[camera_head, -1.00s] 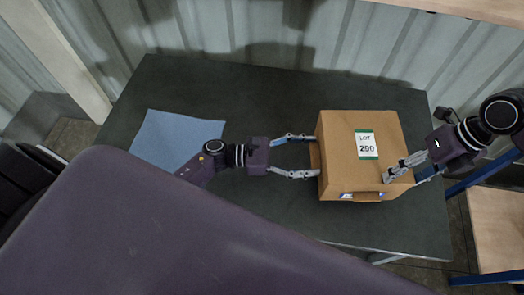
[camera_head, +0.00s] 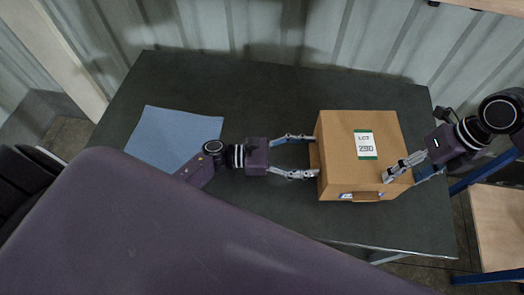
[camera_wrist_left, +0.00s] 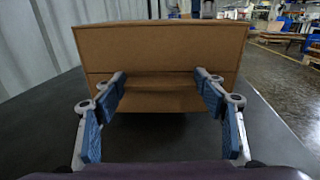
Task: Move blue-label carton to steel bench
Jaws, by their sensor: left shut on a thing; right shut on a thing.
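My left gripper (camera_head: 316,155) is shut on the carton's left side. In the left wrist view its fingers (camera_wrist_left: 161,92) reach the carton's near face (camera_wrist_left: 160,50), one at each side of a recess. My right gripper (camera_head: 402,172) is shut on the carton's right side; its far finger is partly hidden.
A blue sheet (camera_head: 165,135) lies flat on the bench's left part. The middle of the bench is clear. A wooden-topped table (camera_head: 498,225) with blue legs stands at right. A corrugated wall (camera_head: 240,30) runs behind. A wooden surface shows at top right.

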